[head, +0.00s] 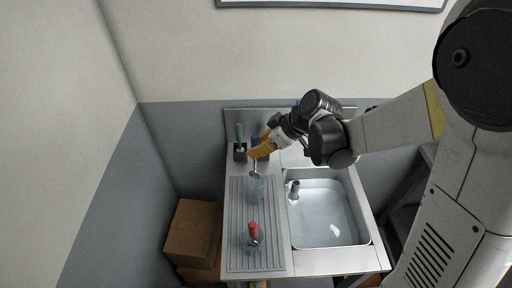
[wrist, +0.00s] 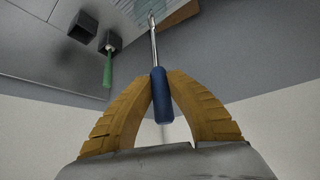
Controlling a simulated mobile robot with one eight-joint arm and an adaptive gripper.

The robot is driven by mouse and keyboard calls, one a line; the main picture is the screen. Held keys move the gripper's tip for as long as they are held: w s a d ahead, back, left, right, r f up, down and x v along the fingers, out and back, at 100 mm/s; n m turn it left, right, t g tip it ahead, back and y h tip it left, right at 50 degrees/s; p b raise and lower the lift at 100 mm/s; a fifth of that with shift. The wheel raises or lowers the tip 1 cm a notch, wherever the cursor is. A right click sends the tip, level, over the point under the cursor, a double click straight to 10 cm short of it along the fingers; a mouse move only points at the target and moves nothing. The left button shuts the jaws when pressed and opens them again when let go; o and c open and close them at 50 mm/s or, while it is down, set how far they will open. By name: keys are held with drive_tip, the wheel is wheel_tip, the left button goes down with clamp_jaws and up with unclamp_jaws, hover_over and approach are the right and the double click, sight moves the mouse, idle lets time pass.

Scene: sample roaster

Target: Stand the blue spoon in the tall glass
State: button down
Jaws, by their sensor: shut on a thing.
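My gripper (head: 256,153) has orange fingers and is shut on the blue handle of the blue spoon (wrist: 159,95). In the wrist view the handle sits between the fingertips (wrist: 160,78), with the metal shaft running away from the gripper. In the head view the shaft (head: 255,167) points down toward the tall glass (head: 256,190), a clear vessel on the drainboard. The spoon's lower end overlaps the glass's mouth in the picture; I cannot tell whether it is inside or above.
A green-handled tool (head: 239,133) stands in a dark holder (head: 240,153) at the back left; it also shows in the wrist view (wrist: 107,70). A red-handled utensil (head: 253,231) stands nearer the front of the ribbed drainboard (head: 236,215). The sink (head: 325,225) is to the right.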

sight(256, 173)
drive_tip(key=shift+f+b, duration=5.4)
drive_tip(key=shift+f, duration=0.75)
drive_tip(key=c, duration=1.4)
unclamp_jaws()
drive_tip(key=shift+o, duration=0.2)
drive_tip(key=shift+r, duration=0.1)
drive_tip(key=v, duration=1.2)
